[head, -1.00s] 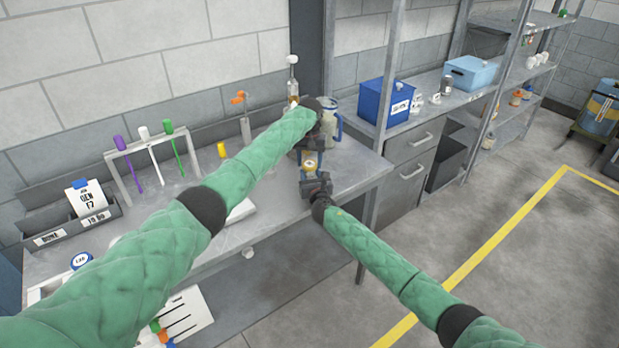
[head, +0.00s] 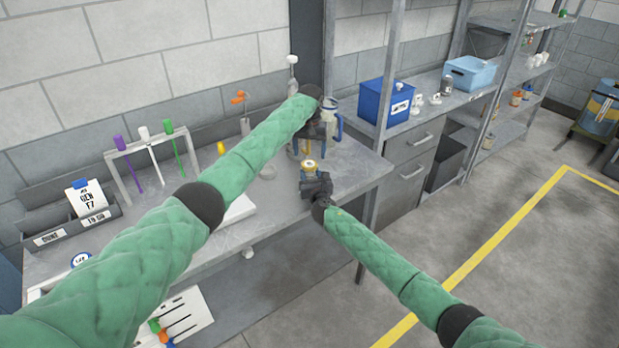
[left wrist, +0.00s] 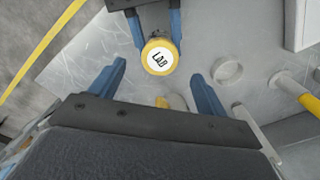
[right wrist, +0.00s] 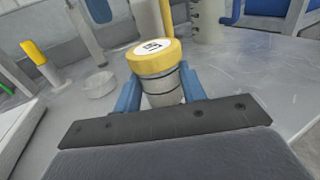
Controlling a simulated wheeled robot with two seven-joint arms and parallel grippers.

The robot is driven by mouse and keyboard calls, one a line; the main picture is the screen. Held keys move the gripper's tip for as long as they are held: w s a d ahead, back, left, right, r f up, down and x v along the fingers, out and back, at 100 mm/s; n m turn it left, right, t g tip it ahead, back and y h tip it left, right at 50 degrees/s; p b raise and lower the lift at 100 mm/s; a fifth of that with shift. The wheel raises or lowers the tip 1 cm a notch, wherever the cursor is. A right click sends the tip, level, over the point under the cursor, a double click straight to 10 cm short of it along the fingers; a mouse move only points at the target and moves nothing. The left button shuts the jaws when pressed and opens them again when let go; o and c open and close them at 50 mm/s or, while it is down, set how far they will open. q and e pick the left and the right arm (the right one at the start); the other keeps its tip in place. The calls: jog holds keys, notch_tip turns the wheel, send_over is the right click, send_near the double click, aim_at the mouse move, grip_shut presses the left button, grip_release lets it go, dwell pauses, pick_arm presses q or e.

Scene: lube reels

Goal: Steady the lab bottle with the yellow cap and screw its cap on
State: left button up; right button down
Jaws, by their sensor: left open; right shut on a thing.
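The lab bottle (right wrist: 162,92) stands on the bench near its right end, and my right gripper (right wrist: 160,95) is shut around its body. The yellow cap (right wrist: 154,55) with a white label sits on the bottle's top; it also shows in the head view (head: 309,165) and in the left wrist view (left wrist: 159,57). From these views I cannot tell how tightly the cap is seated. My left gripper (left wrist: 158,85) is open and empty, behind and above the bottle, with the cap beyond its fingertips. In the head view my left forearm hides part of the bench.
A clear jug with a blue handle (head: 334,122) stands behind the bottle. A shallow round dish (right wrist: 99,84) and a yellow-capped tool (right wrist: 37,55) are to the left. The bench front right of my right gripper is clear.

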aim_at(309, 164)
pick_arm(q)
jog(key=shift+r, duration=1.8)
jog(key=shift+f, duration=0.1)
jog(key=shift+f, duration=3.95)
jog(key=c, duration=1.1)
